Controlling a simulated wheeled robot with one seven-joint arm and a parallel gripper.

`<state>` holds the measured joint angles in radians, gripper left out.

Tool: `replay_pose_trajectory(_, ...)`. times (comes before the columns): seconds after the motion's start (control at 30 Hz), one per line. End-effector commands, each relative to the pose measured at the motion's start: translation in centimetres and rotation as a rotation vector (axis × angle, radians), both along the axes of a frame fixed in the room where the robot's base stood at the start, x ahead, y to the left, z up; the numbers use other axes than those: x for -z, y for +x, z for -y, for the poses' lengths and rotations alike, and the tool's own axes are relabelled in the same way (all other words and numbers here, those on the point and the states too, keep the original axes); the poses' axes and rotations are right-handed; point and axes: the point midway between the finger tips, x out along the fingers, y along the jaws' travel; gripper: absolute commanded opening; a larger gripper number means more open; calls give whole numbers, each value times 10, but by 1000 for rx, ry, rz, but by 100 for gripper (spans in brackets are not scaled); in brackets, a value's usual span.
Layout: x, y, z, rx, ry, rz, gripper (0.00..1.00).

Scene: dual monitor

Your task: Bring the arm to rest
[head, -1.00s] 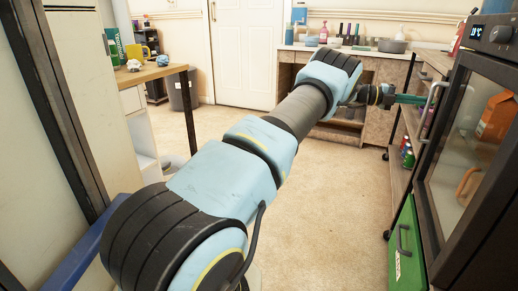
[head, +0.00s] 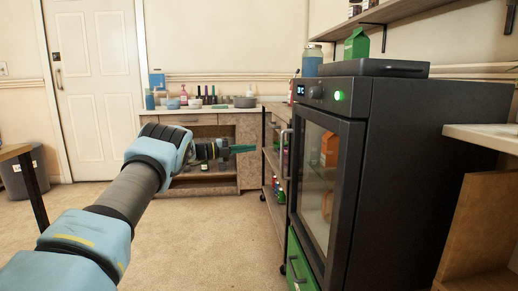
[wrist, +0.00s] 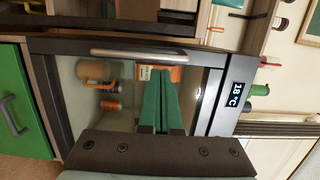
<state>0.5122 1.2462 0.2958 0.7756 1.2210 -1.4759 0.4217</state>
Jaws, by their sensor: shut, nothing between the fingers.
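My arm (head: 110,222) reaches forward from the lower left in the head view. My gripper (head: 250,149) is at its end, its green fingers pointing right, to the left of the black glass-door fridge (head: 400,160). In the wrist view my gripper (wrist: 160,68) has its two green fingers together, with nothing held. Behind them is the fridge's glass door, with its metal handle (wrist: 140,53) beyond the fingertips. The door looks shut. Whether the fingers touch anything is hard to tell, but I see no contact.
A green drawer front (head: 299,262) with a dark handle is below the fridge. A wheeled shelf (head: 272,175) stands just beyond it. A counter with bottles and bowls (head: 210,112) is at the back. A wooden table (head: 18,152) is at the left edge. The floor (head: 215,240) is clear.

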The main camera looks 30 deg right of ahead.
Motion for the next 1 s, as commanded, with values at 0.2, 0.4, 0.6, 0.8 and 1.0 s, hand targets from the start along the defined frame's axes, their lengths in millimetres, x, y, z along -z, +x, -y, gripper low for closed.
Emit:
replay_pose_trajectory(0.2, 0, 15, -25, 0, 1, 0, 0)
replay_pose_trajectory(0.4, 1, 19, -31, 0, 1, -1, 0)
replay_pose_trajectory(0.6, -20, 44, -45, -120, -19, -46, 0)
replay_pose_trajectory(0.8, -75, 124, -127, -587, -96, -288, 0)
replay_pose_trajectory(1.0, -83, 148, -255, -1089, -159, -676, 0)
